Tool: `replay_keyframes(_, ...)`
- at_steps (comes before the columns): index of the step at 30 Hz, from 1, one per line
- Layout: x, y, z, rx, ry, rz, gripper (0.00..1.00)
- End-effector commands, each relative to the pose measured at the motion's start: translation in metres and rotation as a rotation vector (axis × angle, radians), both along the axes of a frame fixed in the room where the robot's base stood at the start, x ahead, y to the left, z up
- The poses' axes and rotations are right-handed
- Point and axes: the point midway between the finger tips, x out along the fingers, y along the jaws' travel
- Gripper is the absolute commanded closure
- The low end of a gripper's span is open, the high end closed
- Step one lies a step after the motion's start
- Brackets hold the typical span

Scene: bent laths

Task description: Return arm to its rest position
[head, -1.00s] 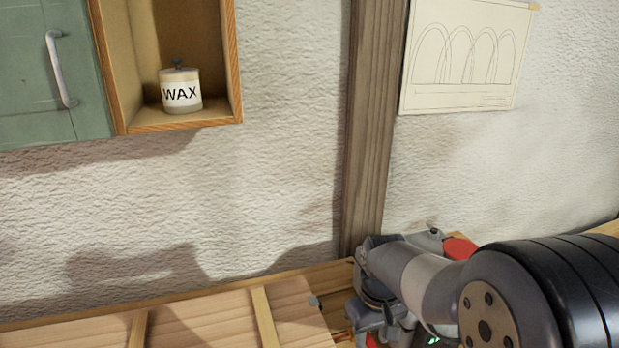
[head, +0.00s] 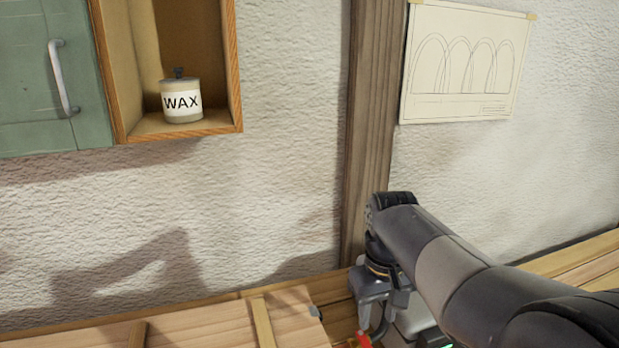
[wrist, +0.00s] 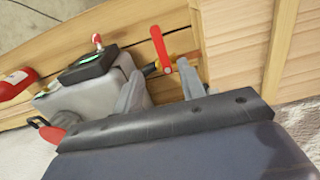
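My gripper (wrist: 162,90) shows in the wrist view with its two grey fingers spread apart. Nothing is held between them; bench planks and a red lever (wrist: 161,48) with a brass fitting show beyond the gap. In the head view my gripper (head: 382,300) hangs pointing down at the end of my arm, above the wooden bench at the foot of the post. My arm reaches in from the lower right and hides part of the bench. The fingertips are partly hard to make out there.
A grey box (wrist: 88,100) with a black top and a red bottle (wrist: 14,84) stand close to my gripper. Wooden boards (head: 200,328) lie at lower left. A post (head: 366,130) rises behind. A wall shelf (head: 238,75) holds a wax jar (head: 181,102). A drawing (head: 465,65) hangs right.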

Motion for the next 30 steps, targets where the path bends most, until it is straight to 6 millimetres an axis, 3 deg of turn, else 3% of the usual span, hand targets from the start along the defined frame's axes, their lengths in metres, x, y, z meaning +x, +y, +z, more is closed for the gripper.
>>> replay_keyframes(2,0.000,0.000,0.011,0.000,-0.001,0.000,0.62)
replay_keyframes(3,-0.001,0.000,-0.002,0.000,0.007,0.000,0.62)
replay_keyframes(18,-0.001,-0.001,-0.100,0.000,0.004,0.008,0.62)
replay_keyframes(30,0.004,-0.011,-0.098,-0.001,0.001,0.217,0.62)
